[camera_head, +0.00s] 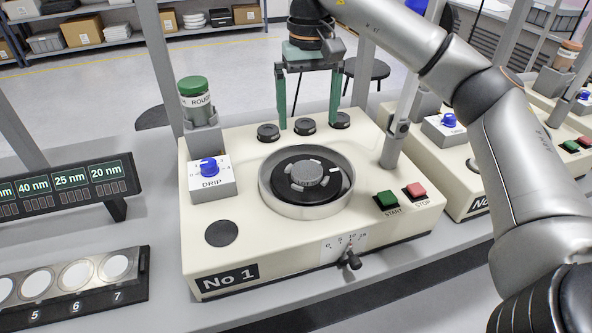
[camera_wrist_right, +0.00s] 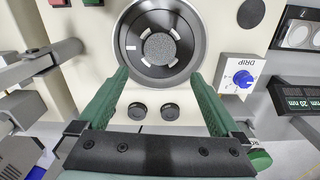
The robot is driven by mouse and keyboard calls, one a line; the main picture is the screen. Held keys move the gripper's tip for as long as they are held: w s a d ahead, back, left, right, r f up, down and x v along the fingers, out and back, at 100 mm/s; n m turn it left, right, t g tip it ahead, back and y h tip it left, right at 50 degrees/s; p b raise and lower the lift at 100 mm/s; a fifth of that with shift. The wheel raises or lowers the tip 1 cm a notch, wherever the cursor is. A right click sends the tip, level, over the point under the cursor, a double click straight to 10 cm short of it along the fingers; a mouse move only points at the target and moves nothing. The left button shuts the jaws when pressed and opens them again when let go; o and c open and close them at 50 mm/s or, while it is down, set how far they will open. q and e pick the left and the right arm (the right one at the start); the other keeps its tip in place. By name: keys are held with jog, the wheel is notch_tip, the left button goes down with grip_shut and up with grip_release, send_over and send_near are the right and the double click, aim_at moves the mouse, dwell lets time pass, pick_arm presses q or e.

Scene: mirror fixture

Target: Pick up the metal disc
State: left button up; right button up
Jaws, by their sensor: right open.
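The metal disc (camera_head: 310,175) is a round grey piece with a textured top. It lies at the middle of the dark turntable (camera_head: 284,189) inside the round bowl of the No 1 machine. In the right wrist view the disc (camera_wrist_right: 160,48) shows whole, beyond the fingertips. My right gripper (camera_head: 308,119) points down above the back of the machine, behind the bowl, with its green fingers wide apart and nothing between them. In the wrist view the right gripper (camera_wrist_right: 160,74) is apart from the disc. My left gripper is not in view.
The black knobs (camera_head: 305,126) are near my right fingertips. A green-capped bottle (camera_head: 195,96) and DRIP box (camera_head: 211,177) stand left of the bowl. A post (camera_head: 397,135) and START button (camera_head: 387,201) are right. A numbered tray (camera_head: 128,292) of pale discs lies front left.

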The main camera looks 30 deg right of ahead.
aim_at(307, 170)
notch_tip(307, 170, down, 12)
jog(key=shift+f+b, duration=0.1)
jog(key=shift+b, duration=0.35)
jog(key=shift+c, duration=0.2)
jog(key=c, duration=1)
jog(key=shift+r, duration=0.2)
jog(key=shift+c, duration=0.2)
